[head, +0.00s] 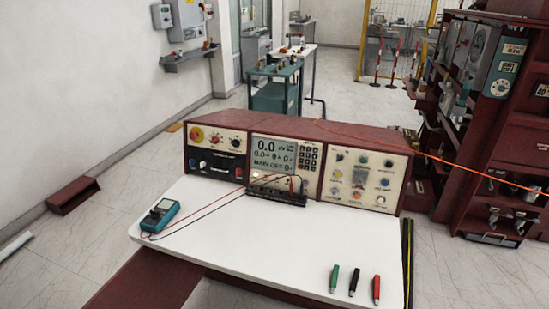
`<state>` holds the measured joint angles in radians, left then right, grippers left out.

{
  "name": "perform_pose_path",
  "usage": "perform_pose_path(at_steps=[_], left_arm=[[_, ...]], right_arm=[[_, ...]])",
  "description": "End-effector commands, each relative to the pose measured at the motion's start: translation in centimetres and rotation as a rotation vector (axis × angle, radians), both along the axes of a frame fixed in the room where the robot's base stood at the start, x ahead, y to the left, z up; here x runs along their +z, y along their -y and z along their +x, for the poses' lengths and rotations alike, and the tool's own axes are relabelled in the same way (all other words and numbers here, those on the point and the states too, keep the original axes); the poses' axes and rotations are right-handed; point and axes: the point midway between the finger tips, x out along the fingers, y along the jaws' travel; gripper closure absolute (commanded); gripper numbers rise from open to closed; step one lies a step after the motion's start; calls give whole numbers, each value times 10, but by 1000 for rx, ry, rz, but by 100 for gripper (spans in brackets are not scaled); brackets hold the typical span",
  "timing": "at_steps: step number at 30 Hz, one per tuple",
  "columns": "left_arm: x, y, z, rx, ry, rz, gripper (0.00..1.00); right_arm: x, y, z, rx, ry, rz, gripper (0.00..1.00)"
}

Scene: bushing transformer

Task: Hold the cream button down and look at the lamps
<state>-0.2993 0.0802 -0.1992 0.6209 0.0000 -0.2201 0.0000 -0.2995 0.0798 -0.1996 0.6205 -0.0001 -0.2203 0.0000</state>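A dark red control console (318,134) stands at the back of a white desktop (240,235). Its right panel (350,176) is cream and carries several small round buttons or lamps in different colours. A yellowish square part (359,177) sits near that panel's middle. The controls are too small to tell which is the cream button, or which lamps are lit. The middle panel has a display (273,148) reading 0.0 on top. The left panel (216,141) has a red knob and dark knobs. Neither of my grippers is in view.
A teal multimeter (160,215) lies at the desktop's left, with red and black leads running to a dark terminal strip (277,192). Green (334,279), black (354,281) and red (376,290) clips lie front right. The desktop's middle is clear. A dark red rack (490,130) stands right.

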Motion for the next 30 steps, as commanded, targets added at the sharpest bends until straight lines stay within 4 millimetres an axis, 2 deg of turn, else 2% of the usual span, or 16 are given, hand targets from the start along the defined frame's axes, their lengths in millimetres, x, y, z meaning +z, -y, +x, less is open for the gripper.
perform_pose_path(at_steps=[8,30], left_arm=[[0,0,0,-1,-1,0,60],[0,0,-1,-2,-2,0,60]], right_arm=[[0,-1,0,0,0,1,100],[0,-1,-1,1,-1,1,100]])
